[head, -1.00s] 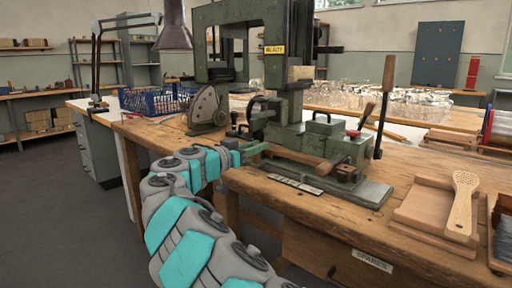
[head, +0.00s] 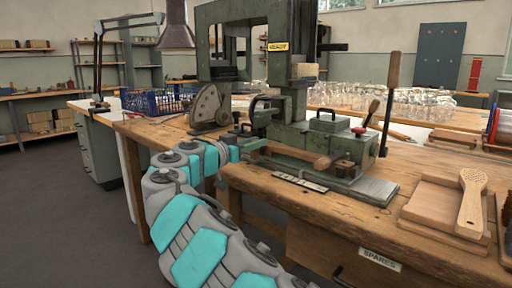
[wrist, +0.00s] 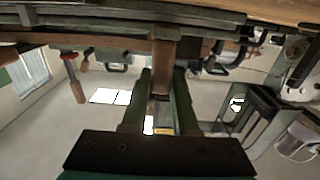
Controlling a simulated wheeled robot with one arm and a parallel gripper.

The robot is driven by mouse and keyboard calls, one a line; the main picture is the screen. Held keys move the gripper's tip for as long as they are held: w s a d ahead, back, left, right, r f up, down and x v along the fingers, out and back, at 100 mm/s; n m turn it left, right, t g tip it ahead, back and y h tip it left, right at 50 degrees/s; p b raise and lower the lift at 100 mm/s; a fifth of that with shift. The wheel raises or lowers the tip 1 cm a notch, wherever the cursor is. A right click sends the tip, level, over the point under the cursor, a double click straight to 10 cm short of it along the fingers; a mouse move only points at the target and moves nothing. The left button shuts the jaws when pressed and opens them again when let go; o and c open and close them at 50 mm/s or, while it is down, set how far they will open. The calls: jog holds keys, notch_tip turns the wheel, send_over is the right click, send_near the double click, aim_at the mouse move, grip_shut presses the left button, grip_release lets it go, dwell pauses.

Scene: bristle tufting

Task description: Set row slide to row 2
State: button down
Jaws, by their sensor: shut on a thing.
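The green tufting machine (head: 300,135) stands on the wooden bench. A wooden handle (head: 300,154) lies along its front, above a pale marked strip (head: 300,182) on the bench edge; the strip's marks are too small to read. My gripper (head: 243,148) is at the left end of this handle, partly hidden by my own arm. In the wrist view, my gripper (wrist: 160,82) has its two green fingers closed on either side of a wooden piece (wrist: 164,58), which looks like the handle. I cannot tell which row the slide stands at.
A grey disc-shaped device (head: 208,108) and a blue crate (head: 160,100) stand left of the machine. An upright lever (head: 390,95) rises at its right. A wooden board with a perforated paddle (head: 472,203) lies at the right. Floor at the left is clear.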

jog(key=c, duration=0.7)
grip_release()
jog(key=shift+s, duration=0.1)
jog(key=v, duration=0.7)
jog(key=shift+s+a+b, duration=0.2)
jog(key=shift+s+b, duration=0.05)
jog(key=shift+b, duration=0.15)
